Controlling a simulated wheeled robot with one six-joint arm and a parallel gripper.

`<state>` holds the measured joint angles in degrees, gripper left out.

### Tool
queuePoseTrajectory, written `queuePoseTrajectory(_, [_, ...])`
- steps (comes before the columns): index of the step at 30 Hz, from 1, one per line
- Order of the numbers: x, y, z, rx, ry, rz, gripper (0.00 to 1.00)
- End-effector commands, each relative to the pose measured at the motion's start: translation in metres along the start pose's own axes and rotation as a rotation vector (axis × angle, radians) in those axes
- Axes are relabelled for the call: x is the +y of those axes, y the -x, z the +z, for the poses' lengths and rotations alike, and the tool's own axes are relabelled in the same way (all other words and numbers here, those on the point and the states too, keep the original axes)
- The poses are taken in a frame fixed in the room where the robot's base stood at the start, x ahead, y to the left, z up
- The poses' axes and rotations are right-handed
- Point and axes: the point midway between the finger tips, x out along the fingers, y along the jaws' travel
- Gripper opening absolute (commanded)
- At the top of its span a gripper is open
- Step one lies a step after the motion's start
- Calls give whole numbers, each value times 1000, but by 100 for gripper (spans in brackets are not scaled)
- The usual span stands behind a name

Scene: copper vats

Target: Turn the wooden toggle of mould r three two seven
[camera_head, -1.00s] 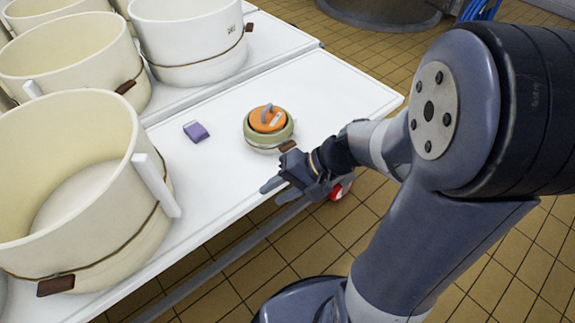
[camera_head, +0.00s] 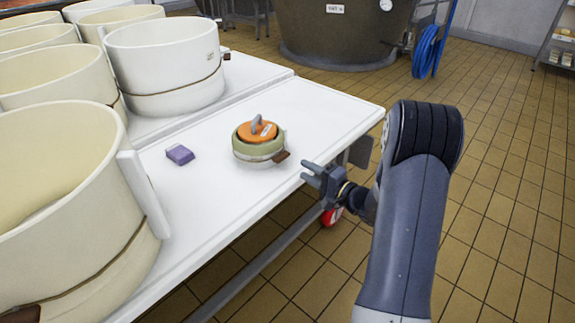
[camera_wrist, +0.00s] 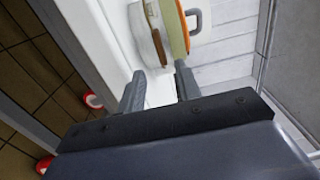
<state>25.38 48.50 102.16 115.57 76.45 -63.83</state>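A small pale-green mould (camera_head: 247,148) with an orange lid and grey handle stands on the white table. Its brown wooden toggle (camera_head: 281,157) is at its right side, facing my gripper. No number can be read on this mould. My gripper (camera_head: 307,171) is open and empty at the table's near edge, just right of the toggle and apart from it. In the wrist view the open fingers (camera_wrist: 159,72) point at the mould (camera_wrist: 146,38), with the toggle (camera_wrist: 159,46) between and beyond the tips.
Large cream moulds (camera_head: 60,160) crowd the table's left; a white one (camera_head: 165,65) has a small label, unreadable here. A purple block (camera_head: 180,154) lies left of the green mould. A big vat (camera_head: 335,35) and blue hose (camera_head: 427,50) stand behind. The tiled floor at right is clear.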

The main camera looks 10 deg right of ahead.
Motion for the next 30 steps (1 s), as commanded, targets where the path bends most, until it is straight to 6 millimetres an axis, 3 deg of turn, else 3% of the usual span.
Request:
queuePoseTrajectory(6, [2, -44, 2, -6, 2, 0, 33])
queuePoseTrajectory(12, [1, -71, 1, -3, 1, 1, 33])
queuePoseTrajectory(24, [0, -80, 1, -1, -1, 1, 33])
queuePoseTrajectory(30, [0, -80, 1, -2, -1, 1, 18])
